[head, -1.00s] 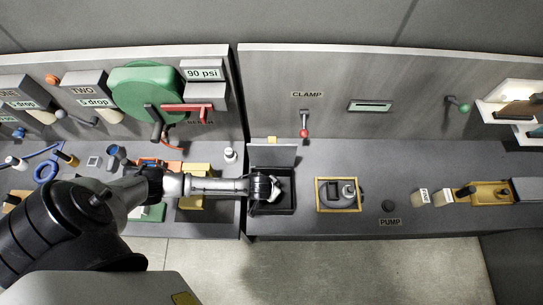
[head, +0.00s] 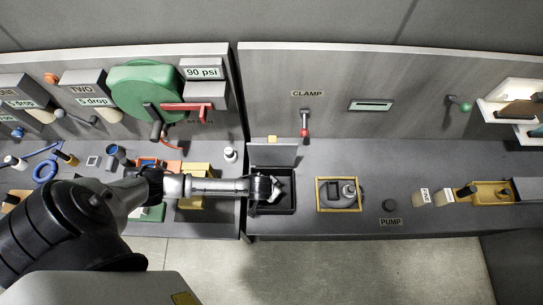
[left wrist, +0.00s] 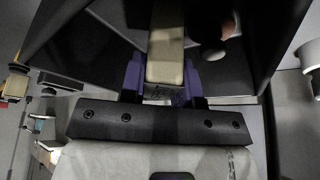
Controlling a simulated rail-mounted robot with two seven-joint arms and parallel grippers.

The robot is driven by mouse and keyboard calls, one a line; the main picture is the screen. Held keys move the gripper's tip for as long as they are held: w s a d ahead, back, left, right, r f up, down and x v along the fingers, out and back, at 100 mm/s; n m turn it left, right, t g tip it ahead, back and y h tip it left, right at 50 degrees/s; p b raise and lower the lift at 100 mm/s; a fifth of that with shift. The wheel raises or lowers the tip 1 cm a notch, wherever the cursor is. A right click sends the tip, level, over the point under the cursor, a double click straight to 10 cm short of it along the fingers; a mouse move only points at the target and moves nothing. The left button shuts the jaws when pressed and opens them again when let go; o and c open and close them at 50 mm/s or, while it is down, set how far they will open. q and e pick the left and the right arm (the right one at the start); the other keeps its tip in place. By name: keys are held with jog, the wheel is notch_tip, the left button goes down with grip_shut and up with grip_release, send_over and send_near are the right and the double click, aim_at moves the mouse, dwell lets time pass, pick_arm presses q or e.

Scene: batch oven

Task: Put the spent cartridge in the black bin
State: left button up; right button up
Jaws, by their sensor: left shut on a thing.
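My left gripper (head: 270,188) is over the black bin (head: 290,204), pointing down into its opening. In the left wrist view, the gripper's purple fingers (left wrist: 163,78) are shut on a beige block, the spent cartridge (left wrist: 165,66). The bin's dark walls (left wrist: 75,55) surround it there. In the head view the cartridge is hidden by the gripper. I cannot tell whether it touches the bin's floor. My right gripper is not in view.
A raised dark flap (head: 272,154) stands behind the bin. The red-knobbed clamp lever (head: 304,126) is on the back panel. A yellow-framed fixture (head: 338,195) lies right of the bin. Two pale labelled blocks (head: 425,197) and a yellow tray (head: 491,192) are farther right.

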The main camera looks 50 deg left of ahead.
pick_arm(q)
jog(key=shift+f, duration=0.45)
jog(key=o, duration=1)
